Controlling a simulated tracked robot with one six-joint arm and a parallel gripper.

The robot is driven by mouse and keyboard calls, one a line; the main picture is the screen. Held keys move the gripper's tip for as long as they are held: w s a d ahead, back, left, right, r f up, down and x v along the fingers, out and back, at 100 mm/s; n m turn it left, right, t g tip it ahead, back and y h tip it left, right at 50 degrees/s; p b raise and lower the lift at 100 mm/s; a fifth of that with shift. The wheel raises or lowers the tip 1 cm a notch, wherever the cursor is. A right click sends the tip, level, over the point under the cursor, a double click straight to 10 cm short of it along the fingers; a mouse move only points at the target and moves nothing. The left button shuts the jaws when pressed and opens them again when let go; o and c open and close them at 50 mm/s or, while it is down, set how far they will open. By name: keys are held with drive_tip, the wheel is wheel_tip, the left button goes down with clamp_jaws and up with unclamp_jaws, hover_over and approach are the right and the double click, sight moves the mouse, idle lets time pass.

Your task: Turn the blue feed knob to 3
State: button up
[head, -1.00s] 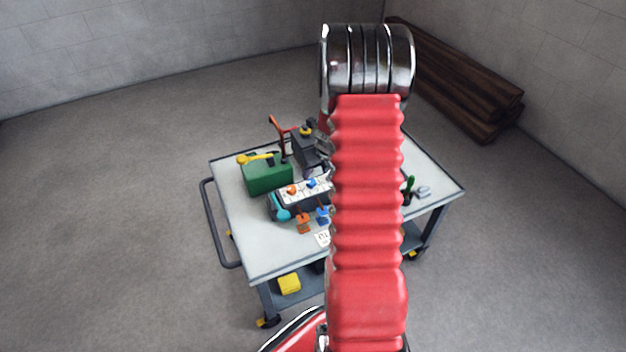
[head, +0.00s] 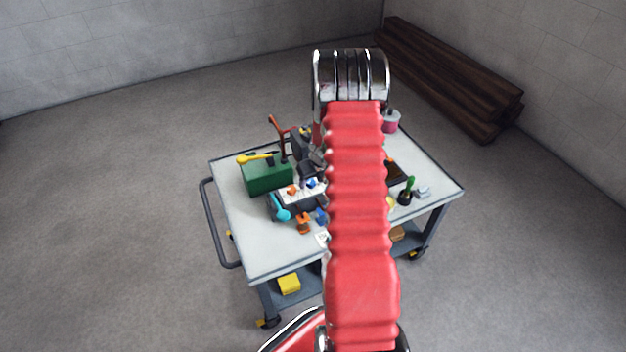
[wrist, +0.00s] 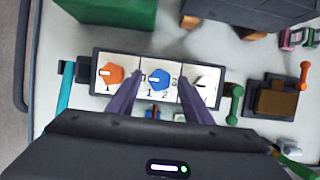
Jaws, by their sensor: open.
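The blue feed knob (wrist: 159,79) sits in the middle of a white-faced panel (wrist: 136,90) in the wrist view. A white mark on it points left. The numerals 1 and 2 show below it, and the print at its right is partly hidden. My gripper (wrist: 160,76) is open, one purple finger on each side of the knob. I cannot tell whether the fingers touch it. In the head view the blue knob (head: 311,183) shows just left of my red arm.
An orange knob (wrist: 110,76) is left of the blue one and a pale knob (wrist: 206,83) is right. A green box (wrist: 112,12) stands behind at the left. A green-handled tool (wrist: 234,103) and a dark block (wrist: 270,98) are at the right.

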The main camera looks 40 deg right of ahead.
drive_tip(key=c, duration=1.1)
drive_tip(key=shift+o, duration=0.2)
drive_tip(key=shift+s+d, duration=0.1)
drive_tip(key=shift+d, duration=0.1)
drive_tip(key=shift+a, duration=0.1)
